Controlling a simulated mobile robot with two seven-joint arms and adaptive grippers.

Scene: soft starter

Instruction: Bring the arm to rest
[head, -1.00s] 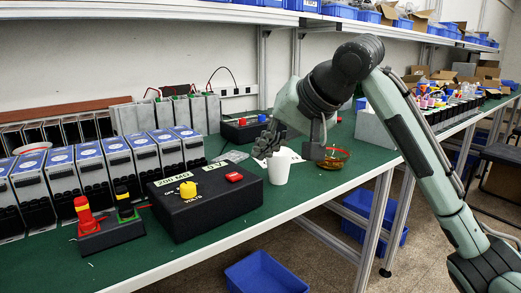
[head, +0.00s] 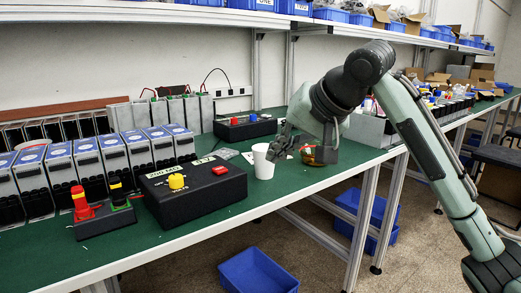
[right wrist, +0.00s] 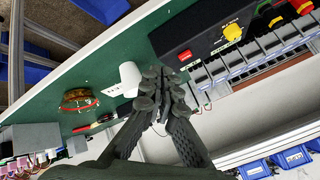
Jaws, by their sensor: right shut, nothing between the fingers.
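My right arm reaches in from the right in the head view. Its gripper (head: 277,146) hangs above the green bench, just right of a white cup (head: 263,162). The fingers are together and hold nothing. In the right wrist view the gripper (right wrist: 158,88) also shows closed, with the white cup (right wrist: 129,76) beside its fingertips on the left. The cup stands upright on the bench. I cannot tell whether the fingers touch it. My left gripper does not show.
A black control box (head: 193,194) with a yellow knob stands left of the cup. A glass bowl (head: 312,156) sits behind my wrist. Blue bins (head: 258,272) lie on the floor. A shelf (head: 200,14) runs above.

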